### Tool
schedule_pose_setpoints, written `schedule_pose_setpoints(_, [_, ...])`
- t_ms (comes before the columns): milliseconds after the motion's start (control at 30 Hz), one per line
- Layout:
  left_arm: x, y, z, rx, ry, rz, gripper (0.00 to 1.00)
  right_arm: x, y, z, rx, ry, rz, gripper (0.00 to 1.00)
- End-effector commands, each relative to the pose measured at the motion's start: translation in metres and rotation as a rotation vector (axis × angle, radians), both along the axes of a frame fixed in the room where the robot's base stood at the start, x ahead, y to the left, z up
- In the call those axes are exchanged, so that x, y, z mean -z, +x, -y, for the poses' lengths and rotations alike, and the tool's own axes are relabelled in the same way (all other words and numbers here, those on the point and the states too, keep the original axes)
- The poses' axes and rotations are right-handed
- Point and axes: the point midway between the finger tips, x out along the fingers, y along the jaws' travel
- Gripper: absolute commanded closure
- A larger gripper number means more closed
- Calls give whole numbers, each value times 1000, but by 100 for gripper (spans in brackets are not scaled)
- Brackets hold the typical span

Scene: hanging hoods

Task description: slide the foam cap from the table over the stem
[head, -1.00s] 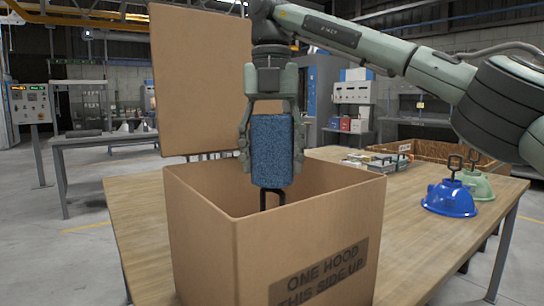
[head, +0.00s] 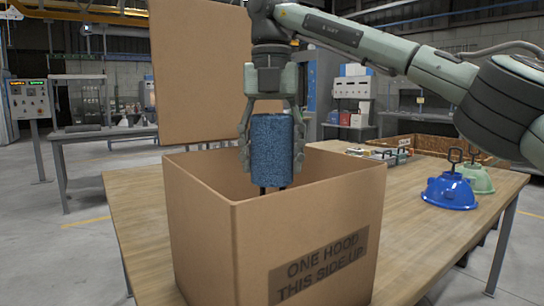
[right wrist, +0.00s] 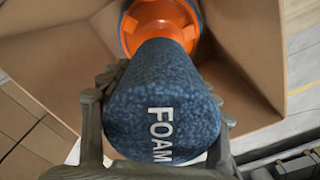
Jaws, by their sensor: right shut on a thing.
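The foam cap (head: 272,150) is a blue speckled cylinder, held upright over the open cardboard box. My right gripper (head: 270,166) is shut on it, with a finger on each side. In the right wrist view the cap (right wrist: 165,105) shows the word FOAM. An orange hood (right wrist: 188,28) lies beyond it inside the box. Short dark parts of the stem (head: 263,190) show just under the cap's lower edge. The stem's top is hidden, so I cannot tell whether it is inside the cap or behind it. My left gripper is not in view.
The cardboard box (head: 205,215) stands on the wooden table (head: 430,230), with a tall flap raised behind. A blue hood (head: 450,193) and a green hood (head: 478,178) with dark stems stand at the right. A wooden crate (head: 440,146) lies behind them.

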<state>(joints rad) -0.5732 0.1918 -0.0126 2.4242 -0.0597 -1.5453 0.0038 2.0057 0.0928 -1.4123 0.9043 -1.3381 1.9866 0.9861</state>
Motion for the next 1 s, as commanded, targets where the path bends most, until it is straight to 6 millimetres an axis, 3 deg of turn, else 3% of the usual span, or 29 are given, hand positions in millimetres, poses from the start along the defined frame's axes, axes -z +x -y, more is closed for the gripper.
schedule_pose_setpoints(533, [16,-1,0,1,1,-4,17,24,0,0,0,0,0,59])
schedule_pose_setpoints(1000, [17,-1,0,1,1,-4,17,25,0,0,0,0,0,59])
